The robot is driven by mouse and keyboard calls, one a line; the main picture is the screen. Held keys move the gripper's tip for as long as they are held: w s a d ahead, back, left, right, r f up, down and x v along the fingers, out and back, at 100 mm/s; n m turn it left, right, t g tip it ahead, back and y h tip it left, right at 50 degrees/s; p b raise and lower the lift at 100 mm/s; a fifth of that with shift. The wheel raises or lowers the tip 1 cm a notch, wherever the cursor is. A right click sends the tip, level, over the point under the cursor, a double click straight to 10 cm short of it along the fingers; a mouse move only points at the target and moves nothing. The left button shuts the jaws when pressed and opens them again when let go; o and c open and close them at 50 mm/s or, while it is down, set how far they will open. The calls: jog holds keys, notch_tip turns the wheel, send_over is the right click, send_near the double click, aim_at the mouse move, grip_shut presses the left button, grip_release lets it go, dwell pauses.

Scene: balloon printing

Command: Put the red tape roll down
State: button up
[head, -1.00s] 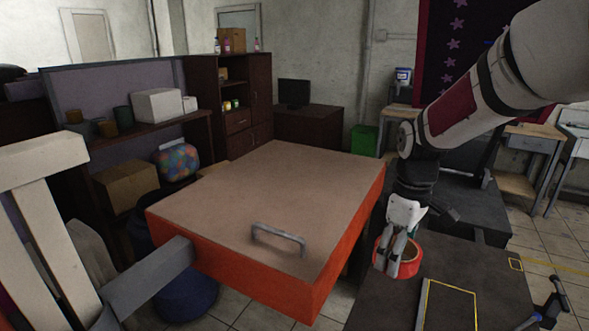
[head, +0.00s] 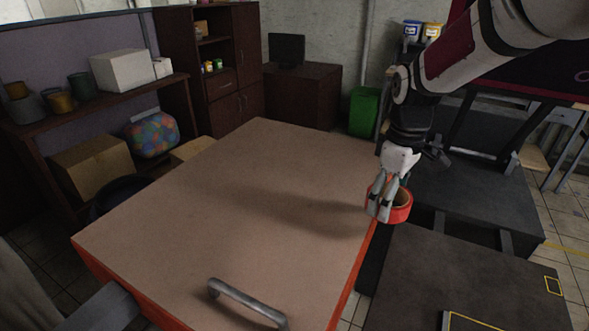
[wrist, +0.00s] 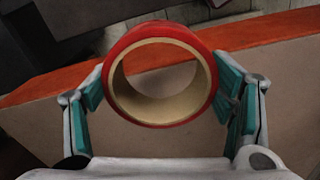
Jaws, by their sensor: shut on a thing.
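The red tape roll (head: 401,206) is a short red ring with a tan cardboard core. My gripper (head: 380,207) is shut on it and points down near the right edge of the orange-sided board (head: 230,205). The wrist view shows the tape roll (wrist: 162,30) between the teal finger pads, with its hole facing the camera. Behind it lie the board's tan top and orange edge (wrist: 260,32). The roll appears held above the edge; the exact height is hard to tell.
A grey handle (head: 247,302) stands on the board's near part. The rest of its tan top is clear. A dark platform (head: 460,265) with yellow-outlined frames lies at right. A shelf with boxes (head: 122,68) stands at the back left.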

jog(key=p, duration=0.1)
send_over(330, 196)
jog(key=shift+f, duration=0.7)
jog(key=shift+s+a+f+p, duration=0.1)
jog(key=shift+f+p, duration=0.6)
jog(key=shift+f, duration=1.05)
jog(key=shift+f, duration=0.15)
jog(key=o, duration=1.2)
